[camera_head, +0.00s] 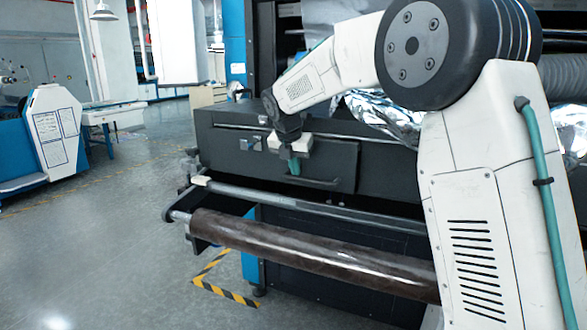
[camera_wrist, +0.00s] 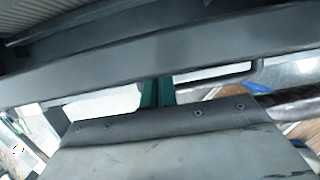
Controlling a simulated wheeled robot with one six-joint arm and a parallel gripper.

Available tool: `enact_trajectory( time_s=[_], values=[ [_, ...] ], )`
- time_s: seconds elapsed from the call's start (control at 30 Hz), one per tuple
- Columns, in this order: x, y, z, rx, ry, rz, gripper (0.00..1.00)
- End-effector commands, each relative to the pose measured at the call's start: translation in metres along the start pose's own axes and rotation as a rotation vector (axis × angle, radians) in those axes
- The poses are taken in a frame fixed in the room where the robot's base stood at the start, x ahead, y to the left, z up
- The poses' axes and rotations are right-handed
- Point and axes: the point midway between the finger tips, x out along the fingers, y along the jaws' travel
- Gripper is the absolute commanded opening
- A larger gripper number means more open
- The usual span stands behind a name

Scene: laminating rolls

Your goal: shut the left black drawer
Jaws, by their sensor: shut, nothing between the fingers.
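The left black drawer (camera_head: 335,164) is a dark flat front in the black machine, with a bar handle (camera_head: 318,183) low on it. In the head view it looks close to flush, but I cannot tell whether a gap is left. My gripper (camera_head: 294,167) has teal fingers, closed together and empty, in front of the drawer's left part. The wrist view shows the fingers (camera_wrist: 157,92) against a dark horizontal band, with a bent bar like the handle (camera_wrist: 255,72) to the right. Whether the fingers touch the drawer is unclear.
A long brown roll (camera_head: 310,250) and a grey bar (camera_head: 300,203) run across below the drawer. Shiny foil (camera_head: 385,118) lies behind my arm. A blue and white machine (camera_head: 55,135) stands at the left, with open floor (camera_head: 120,240) before it.

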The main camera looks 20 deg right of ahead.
Motion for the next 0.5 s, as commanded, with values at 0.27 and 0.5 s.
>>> enact_trajectory(
  time_s=[0.27, 0.5],
  values=[
    [0.000, 0.000, 0.000, 0.000, -0.001, 0.001, 0.00],
    [-0.018, 0.002, 0.002, 0.000, -0.003, 0.003, 0.00]
  ],
)
